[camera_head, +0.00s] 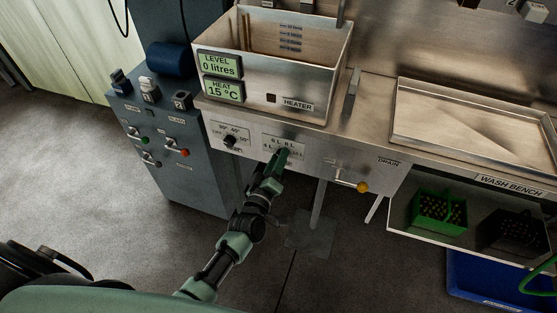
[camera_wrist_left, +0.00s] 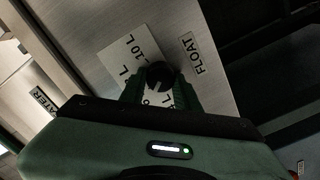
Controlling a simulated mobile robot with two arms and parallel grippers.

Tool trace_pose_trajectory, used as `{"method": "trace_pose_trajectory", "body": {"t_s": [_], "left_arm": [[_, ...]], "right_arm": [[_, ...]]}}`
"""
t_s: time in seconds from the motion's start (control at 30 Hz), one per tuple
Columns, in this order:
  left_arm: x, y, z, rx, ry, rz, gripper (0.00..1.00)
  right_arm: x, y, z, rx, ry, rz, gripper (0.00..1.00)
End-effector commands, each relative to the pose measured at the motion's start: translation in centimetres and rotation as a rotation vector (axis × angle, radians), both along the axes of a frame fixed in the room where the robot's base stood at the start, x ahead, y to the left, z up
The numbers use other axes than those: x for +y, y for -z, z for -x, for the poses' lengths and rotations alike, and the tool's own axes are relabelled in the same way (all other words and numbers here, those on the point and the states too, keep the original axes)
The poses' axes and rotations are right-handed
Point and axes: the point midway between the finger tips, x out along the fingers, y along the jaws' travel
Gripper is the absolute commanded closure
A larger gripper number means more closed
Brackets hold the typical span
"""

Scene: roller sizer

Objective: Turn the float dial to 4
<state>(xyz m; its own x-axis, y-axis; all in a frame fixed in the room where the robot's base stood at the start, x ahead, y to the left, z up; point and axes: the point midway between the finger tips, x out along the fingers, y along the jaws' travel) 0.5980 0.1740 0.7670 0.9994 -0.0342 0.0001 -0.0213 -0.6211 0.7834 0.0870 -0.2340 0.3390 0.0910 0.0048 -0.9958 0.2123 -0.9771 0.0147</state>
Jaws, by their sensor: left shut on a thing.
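The float dial (camera_wrist_left: 159,73) is a round black knob on the steel front panel, beside the FLOAT label (camera_wrist_left: 192,54) in the left wrist view. A white scale plate (camera_wrist_left: 125,66) with litre marks lies around it; 10 L is readable. The scale plate (camera_head: 296,144) also shows in the head view, under the heater tank. My left gripper (camera_head: 281,156) is at this plate and hides the dial there. Its dark green fingers (camera_wrist_left: 160,88) are shut on the dial, one on each side. I cannot tell which mark the dial points to. My right gripper is not in view.
A temperature dial (camera_head: 230,141) sits left of the float plate. The drain lever with a yellow knob (camera_head: 362,187) sticks out to the right. A grey control cabinet (camera_head: 185,187) with levers stands left. The wash bench shelf (camera_head: 402,237) holds crates at right.

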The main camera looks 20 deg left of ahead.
Motion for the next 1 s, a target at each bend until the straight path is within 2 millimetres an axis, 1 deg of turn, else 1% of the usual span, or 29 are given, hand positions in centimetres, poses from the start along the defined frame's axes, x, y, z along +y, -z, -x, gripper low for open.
{"method": "trace_pose_trajectory", "body": {"t_s": [0.03,0.2,0.5,0.8,1.0], "left_arm": [[0.0,0.3,0.0,0.003,0.001,0.043,1.0],[0.0,0.3,0.0,0.009,0.001,0.204,1.0],[0.1,0.4,0.0,0.017,0.0,0.458,1.0],[0.1,0.4,0.0,0.023,0.0,0.623,1.0],[0.1,0.4,0.0,0.025,0.0,0.672,1.0]], "right_arm": [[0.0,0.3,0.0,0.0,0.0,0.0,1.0],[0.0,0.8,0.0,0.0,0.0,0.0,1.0],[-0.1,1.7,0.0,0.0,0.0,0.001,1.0],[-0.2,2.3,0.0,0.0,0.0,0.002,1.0],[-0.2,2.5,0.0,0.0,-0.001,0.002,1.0]]}}
